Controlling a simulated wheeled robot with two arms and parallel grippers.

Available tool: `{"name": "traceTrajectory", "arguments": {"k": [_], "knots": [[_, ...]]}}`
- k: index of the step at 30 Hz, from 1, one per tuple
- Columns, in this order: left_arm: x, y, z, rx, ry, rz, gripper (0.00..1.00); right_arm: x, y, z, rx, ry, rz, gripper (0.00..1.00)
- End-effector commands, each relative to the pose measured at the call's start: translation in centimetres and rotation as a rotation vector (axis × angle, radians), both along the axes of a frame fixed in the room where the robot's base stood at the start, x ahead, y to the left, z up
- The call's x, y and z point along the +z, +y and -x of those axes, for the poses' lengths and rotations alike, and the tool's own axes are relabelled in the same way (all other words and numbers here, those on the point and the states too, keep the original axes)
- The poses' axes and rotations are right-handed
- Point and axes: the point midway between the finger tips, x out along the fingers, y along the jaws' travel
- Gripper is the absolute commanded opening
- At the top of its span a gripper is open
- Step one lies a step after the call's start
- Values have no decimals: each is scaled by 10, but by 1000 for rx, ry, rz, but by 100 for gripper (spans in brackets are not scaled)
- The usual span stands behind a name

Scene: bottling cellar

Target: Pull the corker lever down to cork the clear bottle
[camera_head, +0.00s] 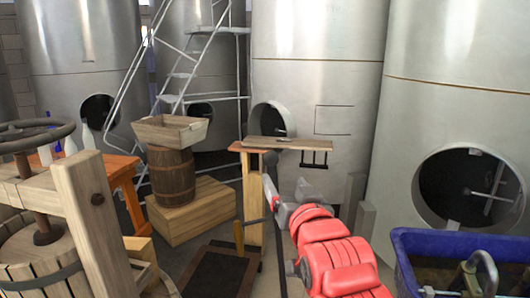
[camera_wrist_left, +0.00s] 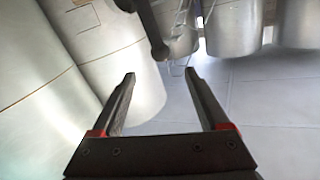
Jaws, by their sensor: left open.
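My left gripper (camera_head: 287,196) is at the end of the red arm, right of centre in the head view. It also shows in the left wrist view (camera_wrist_left: 160,82), with its two dark fingers apart and nothing between them. A dark rod with a rounded end (camera_wrist_left: 160,50), which looks like the corker lever, is beyond the fingertips there, apart from them. In the head view a thin dark rod (camera_head: 271,170) stands beside a wooden post (camera_head: 252,205), close to my gripper. I cannot make out the clear bottle at the corker. My right gripper is not in view.
A wooden press (camera_head: 85,205) stands at the left, near an orange table (camera_head: 122,168) with bottles. A barrel (camera_head: 168,180) stands on a wooden block (camera_head: 190,212). A blue crate (camera_head: 455,243) is at the right. Large steel tanks (camera_head: 318,75) and a ladder (camera_head: 180,75) fill the back.

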Motion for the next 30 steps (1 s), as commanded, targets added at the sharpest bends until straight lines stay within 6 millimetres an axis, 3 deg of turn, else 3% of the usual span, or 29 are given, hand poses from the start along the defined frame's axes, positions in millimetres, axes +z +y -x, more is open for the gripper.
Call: {"name": "traceTrajectory", "arguments": {"k": [18,24,30], "knots": [[4,31,-133,3,-2,-7,78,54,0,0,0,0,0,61],[3,35,-155,2,-4,-5,78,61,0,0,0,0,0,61],[1,36,-160,0,-5,-3,78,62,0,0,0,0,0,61]]}}
